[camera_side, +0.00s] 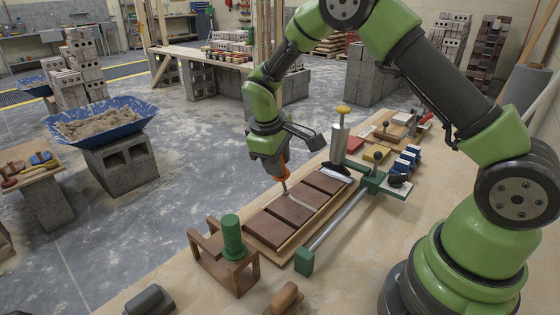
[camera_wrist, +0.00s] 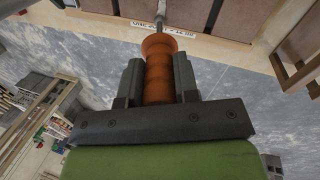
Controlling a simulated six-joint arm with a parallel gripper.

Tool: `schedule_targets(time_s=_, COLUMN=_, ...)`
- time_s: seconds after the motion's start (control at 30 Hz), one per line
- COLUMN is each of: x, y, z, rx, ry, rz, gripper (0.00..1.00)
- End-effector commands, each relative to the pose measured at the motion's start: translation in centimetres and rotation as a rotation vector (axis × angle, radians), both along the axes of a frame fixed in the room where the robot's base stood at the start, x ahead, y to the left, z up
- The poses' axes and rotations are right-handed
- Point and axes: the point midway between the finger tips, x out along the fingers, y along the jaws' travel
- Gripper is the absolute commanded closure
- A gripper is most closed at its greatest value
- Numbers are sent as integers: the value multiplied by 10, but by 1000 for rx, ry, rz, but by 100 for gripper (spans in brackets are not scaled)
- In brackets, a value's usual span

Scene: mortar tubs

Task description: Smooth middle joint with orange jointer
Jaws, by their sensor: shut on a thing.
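My gripper (camera_wrist: 157,80) is shut on the orange handle of the jointer (camera_wrist: 158,70), one finger on each side, in the wrist view. In the side view the orange jointer (camera_side: 284,163) hangs below the gripper, its thin metal shank slanting down to the brick row. The shank's end is cut off at the top of the wrist view.
A wooden stand with a green cylinder (camera_side: 232,237) is at the row's near-left end. A metal rail with green clamps (camera_side: 304,262) runs along the right. A grey cylinder with a yellow knob (camera_side: 339,137) stands behind. A blue tub (camera_side: 102,119) sits on blocks at left.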

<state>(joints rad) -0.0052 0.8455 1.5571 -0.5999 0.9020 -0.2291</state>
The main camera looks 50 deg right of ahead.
Motion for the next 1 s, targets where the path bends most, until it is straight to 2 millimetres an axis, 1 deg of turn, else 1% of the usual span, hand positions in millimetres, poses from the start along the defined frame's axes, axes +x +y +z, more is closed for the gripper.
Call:
schedule_targets(time_s=0.17, x=0, y=0, z=-1, rx=1, ry=-1, rz=3, gripper=99)
schedule_targets(time_s=0.27, x=1, y=0, z=2, rx=0, ry=-3, rz=3, gripper=99)
schedule_targets(time_s=0.8, x=1, y=0, z=58, rx=0, ry=-5, rz=0, gripper=99)
schedule_targets(time_s=0.9, x=1, y=0, z=66, rx=0, ry=-4, rz=1, gripper=99)
schedule_targets(time_s=1.0, x=0, y=0, z=69, rx=0, ry=-3, rz=1, gripper=99)
